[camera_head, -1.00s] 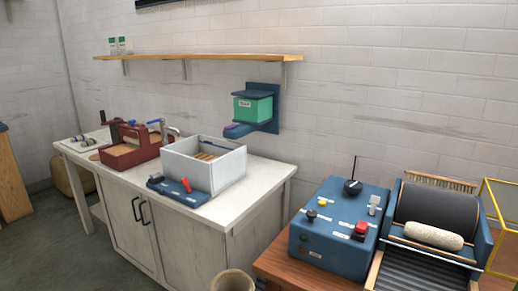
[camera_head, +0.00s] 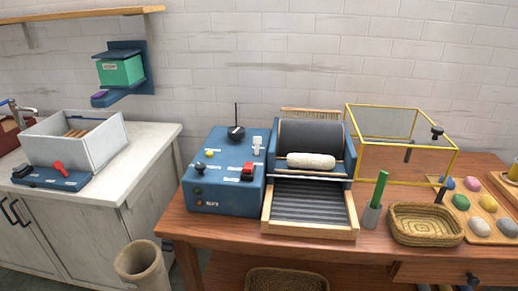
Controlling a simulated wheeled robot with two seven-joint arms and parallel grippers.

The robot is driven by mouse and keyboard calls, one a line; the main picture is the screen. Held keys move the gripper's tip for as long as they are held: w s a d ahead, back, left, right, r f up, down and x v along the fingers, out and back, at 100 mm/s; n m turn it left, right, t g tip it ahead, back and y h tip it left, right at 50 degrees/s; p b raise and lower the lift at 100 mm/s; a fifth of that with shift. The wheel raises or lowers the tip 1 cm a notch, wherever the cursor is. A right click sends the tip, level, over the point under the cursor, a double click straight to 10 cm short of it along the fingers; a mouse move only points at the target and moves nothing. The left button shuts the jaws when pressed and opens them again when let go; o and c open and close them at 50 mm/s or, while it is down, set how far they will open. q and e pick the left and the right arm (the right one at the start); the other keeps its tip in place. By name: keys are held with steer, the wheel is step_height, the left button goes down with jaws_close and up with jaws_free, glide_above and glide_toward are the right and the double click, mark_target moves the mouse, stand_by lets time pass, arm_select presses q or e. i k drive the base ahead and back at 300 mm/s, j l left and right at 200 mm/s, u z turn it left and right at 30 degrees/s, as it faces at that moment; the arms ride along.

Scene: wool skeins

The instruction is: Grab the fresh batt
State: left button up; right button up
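The batt (camera_head: 311,160) is a cream-white fluffy roll. It lies across the front of the dark drum (camera_head: 310,135) of a blue carding machine on the wooden table, above a ribbed black feed tray (camera_head: 308,204). Neither of my grippers shows in the head view.
A blue control box (camera_head: 226,178) with knobs and a red switch stands left of the drum. A yellow-framed clear guard (camera_head: 402,146) stands to the right. A green-handled tool in a grey holder (camera_head: 372,214), a woven basket (camera_head: 426,224) and a board of coloured wool balls (camera_head: 480,208) are nearby.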

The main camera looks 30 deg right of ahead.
mark_target(309, 161)
steer(key=i, duration=0.85)
steer(key=j+z, duration=0.15)
steer(key=z, duration=2.6)
steer(key=i+j, duration=0.05)
